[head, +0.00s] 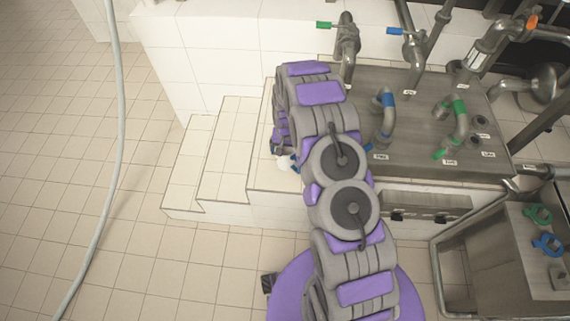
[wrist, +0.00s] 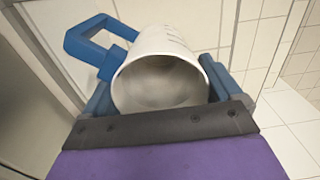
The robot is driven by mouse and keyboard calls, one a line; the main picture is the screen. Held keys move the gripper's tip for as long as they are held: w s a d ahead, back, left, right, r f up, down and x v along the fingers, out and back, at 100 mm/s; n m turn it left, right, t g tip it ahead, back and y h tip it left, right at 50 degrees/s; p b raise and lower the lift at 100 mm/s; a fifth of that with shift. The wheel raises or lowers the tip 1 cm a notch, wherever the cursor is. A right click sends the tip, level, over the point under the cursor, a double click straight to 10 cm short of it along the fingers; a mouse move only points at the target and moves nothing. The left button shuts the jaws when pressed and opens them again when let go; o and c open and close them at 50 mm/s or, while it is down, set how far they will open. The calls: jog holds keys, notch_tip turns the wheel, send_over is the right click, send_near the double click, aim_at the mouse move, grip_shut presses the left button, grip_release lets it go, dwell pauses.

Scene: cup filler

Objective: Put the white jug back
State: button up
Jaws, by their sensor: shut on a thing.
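The white jug (wrist: 165,48) fills the middle of the wrist view, with its open mouth facing the camera and a blue handle (wrist: 88,42) at its upper left. Its inside looks empty. My gripper (wrist: 158,92) is shut on the jug, with one blue finger on each side of its body. In the head view, a small white part of the jug (head: 285,163) shows at the left of my arm, by the tiled steps. My arm hides most of the jug and gripper there.
A metal counter (head: 400,112) with several pipes and taps is right of my arm. Tiled steps (head: 222,150) lie to the left, with open floor beyond. A hose (head: 120,130) hangs at the left. A metal basin (head: 500,265) stands at the lower right.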

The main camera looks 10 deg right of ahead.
notch_tip(320, 180, down, 3)
jog(key=shift+f+b, duration=0.15)
jog(key=shift+b, duration=0.15)
jog(key=shift+a+f, duration=0.25)
jog(key=shift+f, duration=0.45)
notch_tip(320, 180, down, 3)
jog(key=shift+a+r+b, duration=0.15)
jog(key=shift+b, duration=0.35)
jog(key=shift+d+r, duration=0.1)
jog(key=shift+d, duration=0.2)
jog(key=o, duration=0.7)
jog(key=shift+o, duration=0.8)
jog(key=shift+a, duration=0.15)
